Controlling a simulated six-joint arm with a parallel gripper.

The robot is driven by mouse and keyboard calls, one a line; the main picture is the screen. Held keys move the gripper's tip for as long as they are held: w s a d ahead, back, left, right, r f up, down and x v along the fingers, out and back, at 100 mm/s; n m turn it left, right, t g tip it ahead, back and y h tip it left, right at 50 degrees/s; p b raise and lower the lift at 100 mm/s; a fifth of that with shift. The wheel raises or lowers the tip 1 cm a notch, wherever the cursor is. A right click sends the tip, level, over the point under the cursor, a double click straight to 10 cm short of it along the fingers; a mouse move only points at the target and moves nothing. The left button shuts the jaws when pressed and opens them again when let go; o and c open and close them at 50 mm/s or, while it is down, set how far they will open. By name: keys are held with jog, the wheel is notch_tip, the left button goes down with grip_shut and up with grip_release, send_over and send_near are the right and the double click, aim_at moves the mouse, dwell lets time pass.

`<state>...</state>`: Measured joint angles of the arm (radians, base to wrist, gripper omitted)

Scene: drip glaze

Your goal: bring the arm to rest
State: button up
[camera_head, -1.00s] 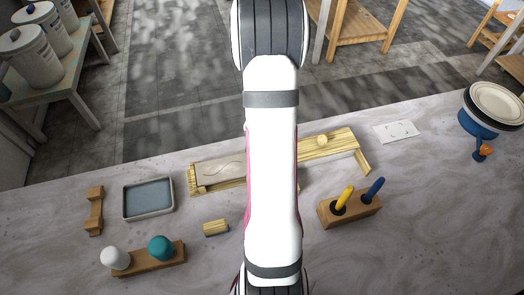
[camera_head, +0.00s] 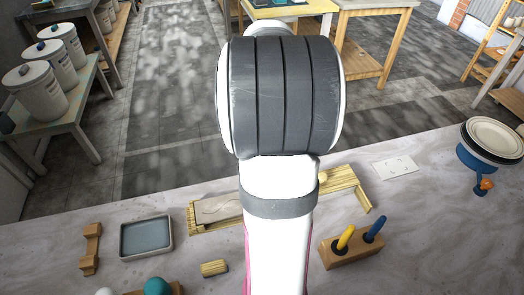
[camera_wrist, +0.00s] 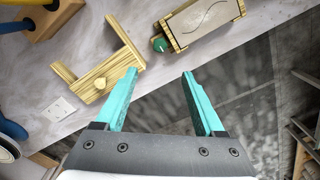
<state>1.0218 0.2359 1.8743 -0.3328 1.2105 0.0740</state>
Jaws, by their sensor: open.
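My arm fills the middle of the head view and hides part of the table there; my gripper is out of sight in that view. In the wrist view my gripper (camera_wrist: 159,73) is open, its two teal fingers apart with nothing between them. Past the fingertips lies the wooden frame with a round knob (camera_wrist: 100,78). Beside it is the wooden tray with a wavy-lined panel (camera_wrist: 203,18), with a green-tipped thing (camera_wrist: 160,45) at its end. My gripper appears apart from all of these.
On the table in the head view are a grey tray (camera_head: 146,237), a small wooden roller (camera_head: 214,268), a wooden rack (camera_head: 350,251) with yellow and blue tools, a white card (camera_head: 396,169) and stacked plates (camera_head: 492,137) on a blue stand. Lidded buckets (camera_head: 38,92) stand on a side table.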

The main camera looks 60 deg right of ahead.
jog(key=w+a+r+n, duration=0.2)
jog(key=w+a+n, duration=0.15)
jog(key=a, duration=0.85)
jog(key=s+a+n+y, duration=0.1)
jog(key=s+a+n, duration=0.2)
jog(key=a, duration=0.8)
jog(key=s+a+n, duration=0.4)
jog(key=s+a, duration=0.2)
jog(key=a, duration=0.4)
jog(key=shift+a+f+y, duration=0.2)
jog(key=shift+a+y, duration=0.2)
jog(key=shift+o, duration=0.2)
